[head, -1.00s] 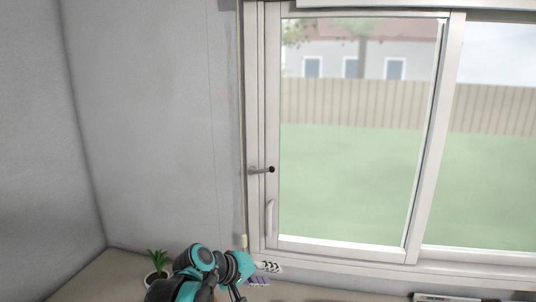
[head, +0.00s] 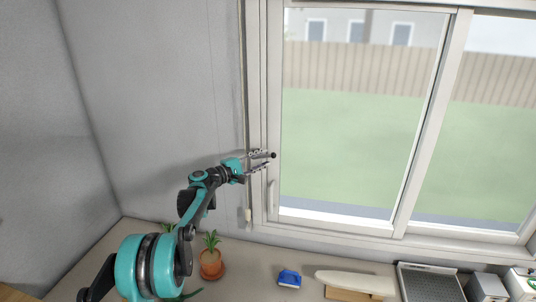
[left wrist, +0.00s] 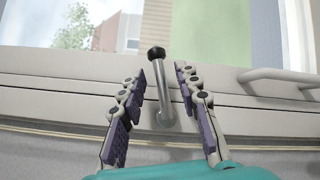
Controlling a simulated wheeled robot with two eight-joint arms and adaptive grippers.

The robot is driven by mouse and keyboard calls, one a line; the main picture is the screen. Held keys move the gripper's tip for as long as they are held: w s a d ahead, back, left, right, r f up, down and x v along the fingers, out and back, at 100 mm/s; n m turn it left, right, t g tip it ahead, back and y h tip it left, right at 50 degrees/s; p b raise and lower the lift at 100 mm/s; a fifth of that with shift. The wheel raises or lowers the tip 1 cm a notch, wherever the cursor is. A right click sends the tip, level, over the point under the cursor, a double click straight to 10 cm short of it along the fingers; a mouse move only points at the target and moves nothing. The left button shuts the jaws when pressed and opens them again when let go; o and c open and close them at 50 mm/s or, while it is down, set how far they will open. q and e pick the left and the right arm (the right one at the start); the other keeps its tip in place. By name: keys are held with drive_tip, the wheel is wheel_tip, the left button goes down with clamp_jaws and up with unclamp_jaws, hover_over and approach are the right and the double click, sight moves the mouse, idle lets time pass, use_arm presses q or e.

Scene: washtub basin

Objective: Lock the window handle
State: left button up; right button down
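The window handle (head: 273,155) is a thin metal lever with a black knob on the left frame of the window. In the left wrist view the lever (left wrist: 158,95) lies between my fingers, its black knob just past the fingertips. My left gripper (head: 267,161) is at the handle; in the wrist view its two purple-padded fingers (left wrist: 160,72) are spread with gaps to the lever on both sides. I see no clear contact. My right gripper is in neither view.
A white pull handle (head: 271,194) sits lower on the window frame. A potted plant (head: 211,262) stands on the counter under my left arm. A blue brush (head: 289,278), an ironing board (head: 356,283) and a dark tray (head: 430,284) lie farther right.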

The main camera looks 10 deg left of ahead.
sight(268, 156)
use_arm(q)
drive_tip(key=shift+x, duration=1.65)
clamp_jaws()
drive_tip(key=shift+d+f+m+g+y, duration=0.1)
drive_tip(key=shift+f+m+g+y, duration=0.7)
drive_tip(key=shift+m, duration=0.4)
drive_tip(key=shift+c, duration=0.3)
unclamp_jaws()
drive_tip(key=shift+o, duration=0.3)
drive_tip(key=shift+d, duration=0.1)
